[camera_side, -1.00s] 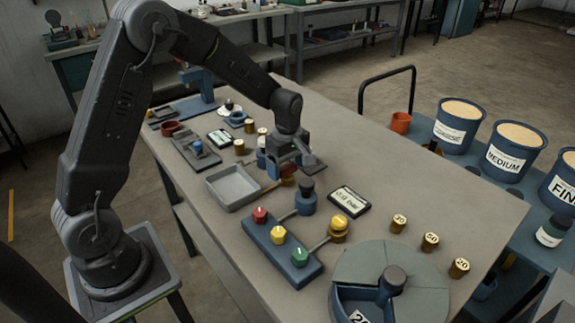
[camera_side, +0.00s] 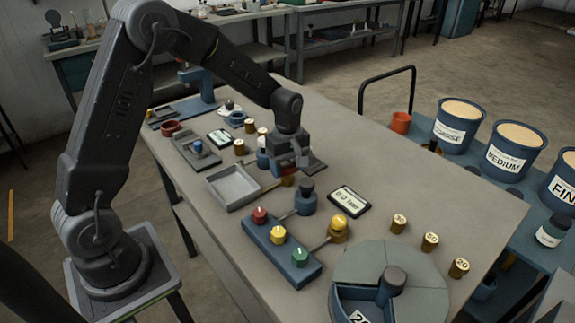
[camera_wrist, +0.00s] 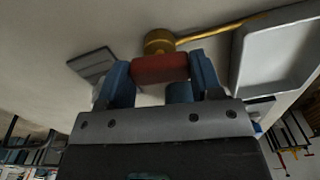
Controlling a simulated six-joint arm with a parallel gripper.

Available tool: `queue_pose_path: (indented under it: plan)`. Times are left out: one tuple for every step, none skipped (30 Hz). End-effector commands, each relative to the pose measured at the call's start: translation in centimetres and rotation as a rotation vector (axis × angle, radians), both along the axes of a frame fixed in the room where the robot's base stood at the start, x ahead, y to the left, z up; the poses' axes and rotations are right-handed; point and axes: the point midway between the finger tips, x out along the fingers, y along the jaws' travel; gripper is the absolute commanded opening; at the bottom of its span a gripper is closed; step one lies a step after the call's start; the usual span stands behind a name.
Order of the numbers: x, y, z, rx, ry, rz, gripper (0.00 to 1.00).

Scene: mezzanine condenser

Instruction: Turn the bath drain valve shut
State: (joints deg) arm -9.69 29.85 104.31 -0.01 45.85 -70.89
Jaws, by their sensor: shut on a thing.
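The drain valve has a brass body (camera_wrist: 158,41) and a red handle (camera_wrist: 160,69). A brass pipe (camera_wrist: 215,32) runs from it to the grey bath tray (camera_wrist: 279,55) in the wrist view. In the side view the valve (camera_side: 287,181) stands just right of the tray (camera_side: 222,201), mostly hidden by my gripper (camera_side: 290,166). My gripper also shows in the wrist view (camera_wrist: 162,74), with its blue fingers on both sides of the red handle, shut on it. The handle's exact turn angle cannot be told.
A blue box with red, yellow and green knobs (camera_side: 283,252) stands in front. A blue-and-black knobbed piece (camera_side: 306,198), a label display (camera_side: 349,201) and a yellow-topped piece (camera_side: 338,229) are near the valve. The bench's right side (camera_side: 420,180) is mostly clear.

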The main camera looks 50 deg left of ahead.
Motion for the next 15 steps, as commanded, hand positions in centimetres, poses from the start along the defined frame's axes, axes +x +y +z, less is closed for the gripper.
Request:
queue_pose_path:
  plan:
    - [0.01,0.0,0.05,0.0,0.0,-0.037,0.36]
    - [0.01,0.0,0.05,0.0,0.0,-0.062,0.36]
    - [0.01,0.0,0.05,0.0,0.0,-0.098,0.36]
    - [0.01,0.0,0.06,0.0,0.0,-0.125,0.36]
    - [0.01,0.0,0.06,0.0,0.0,-0.153,0.36]
    - [0.01,0.01,0.06,0.0,0.0,-0.191,0.36]
    - [0.01,0.01,0.06,0.0,0.0,-0.22,0.36]
    - [0.01,0.01,0.06,0.0,0.0,-0.248,0.36]
    - [0.01,0.01,0.06,0.0,0.0,-0.287,0.36]
    - [0.01,0.01,0.06,0.0,0.0,-0.315,0.36]
    - [0.01,0.01,0.06,0.0,0.0,-0.344,0.36]
    - [0.01,0.01,0.07,0.0,0.0,-0.382,0.36]
    - [0.01,0.01,0.07,0.0,0.0,-0.41,0.36]
    - [0.01,0.01,0.07,0.0,0.0,-0.439,0.36]
    - [0.01,0.01,0.07,0.0,0.0,-0.477,0.36]
